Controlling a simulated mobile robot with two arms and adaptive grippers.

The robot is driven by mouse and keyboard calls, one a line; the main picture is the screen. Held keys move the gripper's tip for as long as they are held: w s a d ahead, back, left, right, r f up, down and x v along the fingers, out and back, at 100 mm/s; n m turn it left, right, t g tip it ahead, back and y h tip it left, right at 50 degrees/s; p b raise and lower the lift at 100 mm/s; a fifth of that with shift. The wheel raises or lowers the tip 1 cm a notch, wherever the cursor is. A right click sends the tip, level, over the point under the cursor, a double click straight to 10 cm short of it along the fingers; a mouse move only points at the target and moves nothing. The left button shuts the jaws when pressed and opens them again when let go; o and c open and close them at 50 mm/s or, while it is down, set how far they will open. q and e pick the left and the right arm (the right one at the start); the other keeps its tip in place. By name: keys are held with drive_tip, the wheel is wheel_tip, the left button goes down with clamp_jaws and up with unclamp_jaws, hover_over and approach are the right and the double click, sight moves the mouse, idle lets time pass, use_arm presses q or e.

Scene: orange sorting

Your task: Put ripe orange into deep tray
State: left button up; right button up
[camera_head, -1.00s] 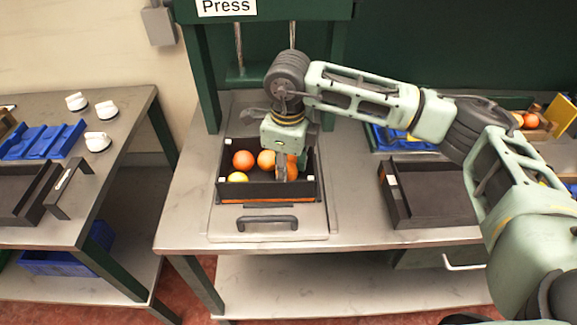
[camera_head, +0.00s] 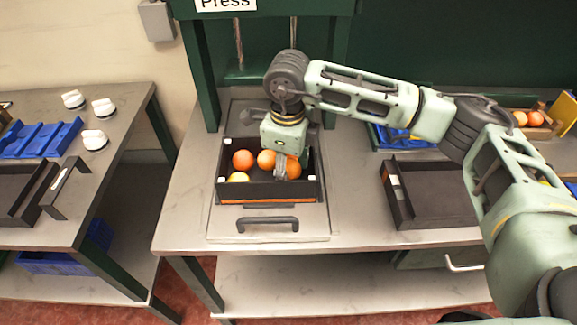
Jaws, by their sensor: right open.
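A deep black tray (camera_head: 262,192) stands on the press plate in the middle of the bench. In it lie several fruits: an orange at the left (camera_head: 243,160), one in the middle (camera_head: 266,160), one at the right (camera_head: 293,168) and a yellower one at the front left (camera_head: 238,177). My right gripper (camera_head: 285,168) reaches down into the tray from above, open, with its fingers beside the right orange. One finger partly covers that orange; contact cannot be told. My left gripper is not in view.
A shallow black tray (camera_head: 398,210) stands to the right, with a blue tray (camera_head: 385,140) and a crate of oranges (camera_head: 540,131) behind. The green press frame (camera_head: 205,85) rises behind. The left table holds white knobs (camera_head: 95,139) and a blue tray (camera_head: 40,138).

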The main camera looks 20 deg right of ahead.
drive_tip(key=shift+s+a+r+g+p, duration=0.3)
drive_tip(key=shift+s+a+r+p, duration=0.1)
drive_tip(key=shift+r+p, duration=0.25)
wheel_tip(320, 180, up, 2)
drive_tip(key=shift+s+r+p, duration=0.15)
drive_tip(key=shift+r+p, duration=0.05)
drive_tip(key=shift+p, duration=0.3)
drive_tip(key=shift+w+d+r+p, duration=0.1)
drive_tip(key=shift+r+p, duration=0.1)
drive_tip(key=shift+r, duration=0.3)
drive_tip(key=shift+w+d+r+p, duration=0.1)
drive_tip(key=shift+r+p, duration=0.1)
drive_tip(key=shift+r, duration=0.3)
drive_tip(key=shift+r+p, duration=0.35)
drive_tip(key=shift+r, duration=0.65)
